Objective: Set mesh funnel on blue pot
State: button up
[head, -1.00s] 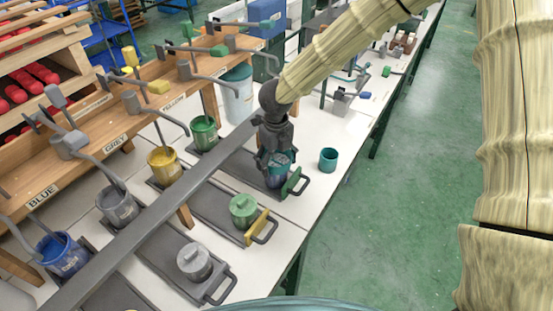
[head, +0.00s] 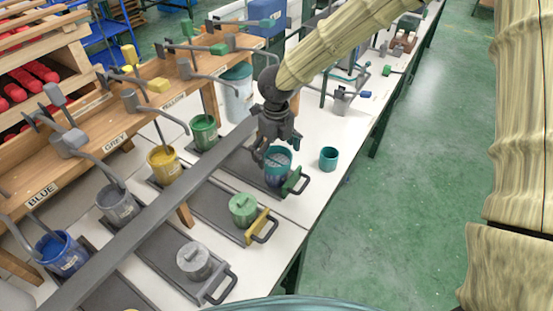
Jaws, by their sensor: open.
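The mesh funnel (head: 278,158), teal-rimmed with a pale mesh, sits in the mouth of a dark blue pot (head: 277,181). It looks level, though its seating inside the pot cannot be seen fully. The pot stands upright on the far dark tray, beside a green block. My gripper (head: 277,145) is open and empty just above and behind the funnel, fingers spread. Whether a fingertip still touches the rim cannot be told.
A teal cup (head: 328,158) stands right of the pot. A green lidded pot (head: 243,208) and a grey lidded pot (head: 194,261) stand on nearer trays. A long grey bar (head: 150,225) crosses on the left, beside the paint pots.

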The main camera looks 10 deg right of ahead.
aim_at(277, 163)
notch_tip(277, 163, up, 10)
dwell(0.4)
